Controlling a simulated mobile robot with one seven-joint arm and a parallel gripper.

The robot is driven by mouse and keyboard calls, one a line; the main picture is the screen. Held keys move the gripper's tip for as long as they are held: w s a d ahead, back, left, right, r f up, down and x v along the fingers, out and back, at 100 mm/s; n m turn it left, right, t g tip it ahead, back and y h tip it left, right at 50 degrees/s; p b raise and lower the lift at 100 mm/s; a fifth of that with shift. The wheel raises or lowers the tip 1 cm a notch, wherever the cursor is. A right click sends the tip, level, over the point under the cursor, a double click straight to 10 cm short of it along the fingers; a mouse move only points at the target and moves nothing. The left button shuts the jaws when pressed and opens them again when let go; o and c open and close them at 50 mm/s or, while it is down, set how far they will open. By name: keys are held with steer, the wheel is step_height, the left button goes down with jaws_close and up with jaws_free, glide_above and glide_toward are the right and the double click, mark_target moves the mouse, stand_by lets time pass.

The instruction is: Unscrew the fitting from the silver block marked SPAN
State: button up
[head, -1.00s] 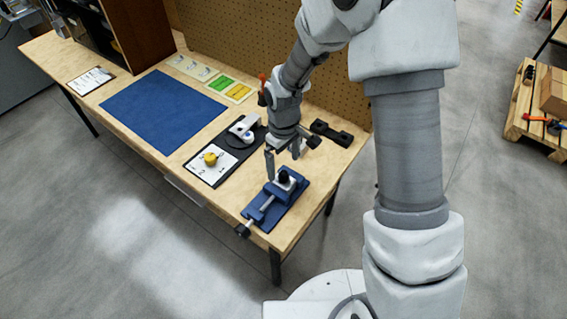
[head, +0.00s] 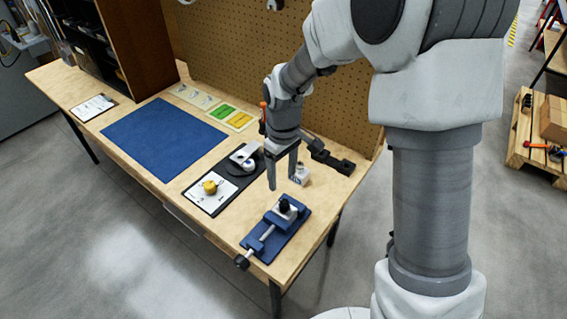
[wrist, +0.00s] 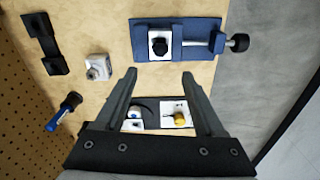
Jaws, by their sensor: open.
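A blue vise (head: 262,243) stands near the table's right front edge, with a pale block (head: 289,209) between its jaws. A black fitting (head: 284,205) stands upright on this block; it also shows in the wrist view (wrist: 160,47). A second silver-white block (head: 301,175) with a small fitting (wrist: 92,73) sits loose on the table behind the vise. No SPAN marking is legible on either block. My gripper (head: 282,182) is open and empty, pointing down above the table behind the vise. In the wrist view its fingertips (wrist: 160,78) are apart, touching neither block.
A black tray (head: 226,170) left of my gripper holds a white card, a yellow knob (head: 210,187) and a white part (head: 243,155). A black bracket (wrist: 45,45) and a blue-handled tool (wrist: 65,110) lie near the pegboard (head: 240,60). The blue mat (head: 163,137) is clear.

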mark_target(283, 202)
step_height(283, 202, up, 7)
steer(key=n, duration=0.6)
steer(key=f+b, duration=0.1)
steer(key=f, duration=0.5)
steer(key=f+b, duration=0.1)
steer(key=f, duration=0.4)
steer(key=f+b, duration=0.1)
steer(key=f, duration=0.5)
steer(key=shift+s+d+f, duration=0.1)
steer(key=shift+s+f, duration=0.2)
steer(key=shift+f, duration=0.05)
jaws_close()
steer(key=shift+r+n+p, duration=0.2)
steer(key=shift+n+p, duration=0.2)
steer(key=shift+n, duration=0.8)
steer(key=shift+f+n, duration=0.15)
steer(key=shift+n, duration=0.45)
